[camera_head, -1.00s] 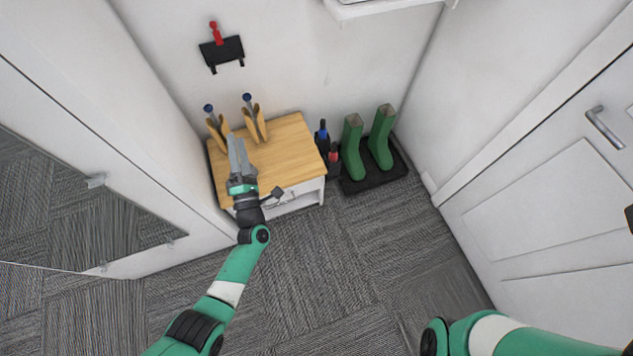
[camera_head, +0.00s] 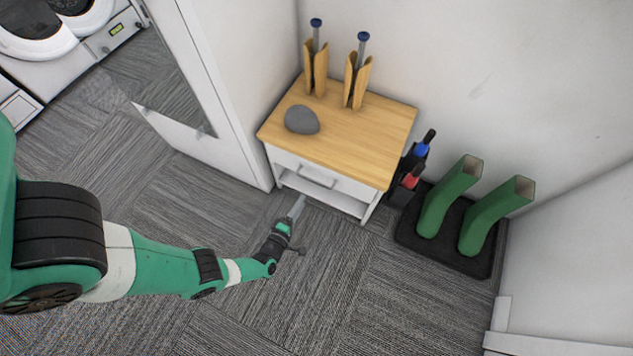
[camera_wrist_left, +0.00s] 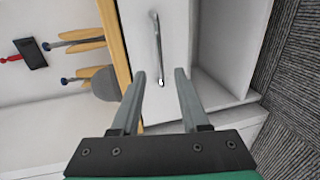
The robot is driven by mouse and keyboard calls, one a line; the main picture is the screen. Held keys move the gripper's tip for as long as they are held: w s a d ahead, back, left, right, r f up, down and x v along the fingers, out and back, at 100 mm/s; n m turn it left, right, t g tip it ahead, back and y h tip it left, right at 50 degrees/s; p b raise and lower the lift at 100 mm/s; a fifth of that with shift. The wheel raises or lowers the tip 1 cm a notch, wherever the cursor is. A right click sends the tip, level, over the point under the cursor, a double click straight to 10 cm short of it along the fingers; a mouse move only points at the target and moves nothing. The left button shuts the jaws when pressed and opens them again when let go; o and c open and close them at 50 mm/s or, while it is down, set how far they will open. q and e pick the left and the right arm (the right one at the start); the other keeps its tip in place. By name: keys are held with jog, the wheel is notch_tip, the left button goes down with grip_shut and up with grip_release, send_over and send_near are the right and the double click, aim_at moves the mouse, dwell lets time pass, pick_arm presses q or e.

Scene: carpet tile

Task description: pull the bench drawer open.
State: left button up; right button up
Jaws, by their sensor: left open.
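The bench (camera_head: 340,135) has a wooden top and a white body, and stands against the wall in the head view. Its white drawer (camera_head: 345,184) looks shut and carries a grey bar handle (camera_head: 317,176). My left gripper (camera_head: 299,203) is in front of and below the drawer front. In the left wrist view my left gripper (camera_wrist_left: 160,78) is open and empty, its fingers apart on either side of the lower end of the handle (camera_wrist_left: 157,45). I cannot tell whether a finger touches the handle. My right gripper is not in view.
A grey stone-like lump (camera_head: 301,120) and two wooden shoe trees (camera_head: 357,80) are on the bench top. Bottles in a black holder (camera_head: 411,175) and green boots (camera_head: 447,200) on a black tray (camera_head: 425,252) stand to the right. Carpet in front is clear.

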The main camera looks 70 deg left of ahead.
aim_at(314, 182)
pick_arm(q)
jog(key=b+x, duration=0.5)
jog(key=x, duration=0.6)
jog(key=shift+w+a, duration=0.2)
jog(key=shift+c, duration=0.3)
grip_shut()
dwell(0.7)
